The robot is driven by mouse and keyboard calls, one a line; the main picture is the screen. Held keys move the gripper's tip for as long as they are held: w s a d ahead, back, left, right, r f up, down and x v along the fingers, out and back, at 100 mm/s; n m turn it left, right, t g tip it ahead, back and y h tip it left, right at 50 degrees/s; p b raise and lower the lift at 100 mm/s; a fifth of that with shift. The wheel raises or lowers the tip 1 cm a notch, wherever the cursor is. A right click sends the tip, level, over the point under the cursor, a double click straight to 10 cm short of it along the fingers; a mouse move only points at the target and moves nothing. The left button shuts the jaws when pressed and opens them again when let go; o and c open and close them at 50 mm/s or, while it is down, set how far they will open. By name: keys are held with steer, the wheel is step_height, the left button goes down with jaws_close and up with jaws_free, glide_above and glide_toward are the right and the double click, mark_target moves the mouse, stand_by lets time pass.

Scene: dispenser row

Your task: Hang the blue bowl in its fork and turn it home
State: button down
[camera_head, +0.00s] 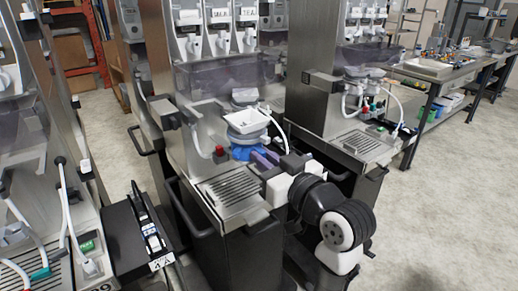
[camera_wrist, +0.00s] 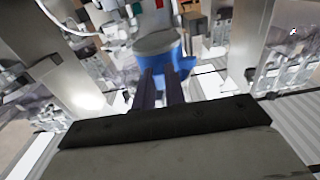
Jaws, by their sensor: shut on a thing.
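The blue bowl (camera_head: 242,153) is at the middle dispenser, under a white square funnel and a grey round part. It also shows in the wrist view (camera_wrist: 180,65), just beyond the fingertips. My gripper (camera_head: 262,158) reaches in from the right and is shut on the bowl's near side. In the wrist view my gripper (camera_wrist: 166,82) shows two dark fingers close together against the blue. The grey round part (camera_wrist: 157,42) covers the bowl's top there. The fork is hidden, so I cannot tell whether the bowl sits in it.
A slotted drip tray (camera_head: 232,188) lies below and in front of the bowl. A red button (camera_head: 219,150) stands left of it, and a white hose (camera_head: 278,130) curves on the right. Similar dispensers stand on both sides. The floor at right is clear.

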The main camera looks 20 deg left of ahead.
steer(key=shift+x, duration=4.4)
steer(key=shift+f, duration=0.1)
steer(key=shift+x, duration=1.95)
steer(key=shift+x, duration=1.5)
steer(key=shift+f, duration=0.1)
steer(key=shift+x, duration=1.45)
steer(key=shift+w+a, duration=0.1)
steer(key=shift+f, duration=0.15)
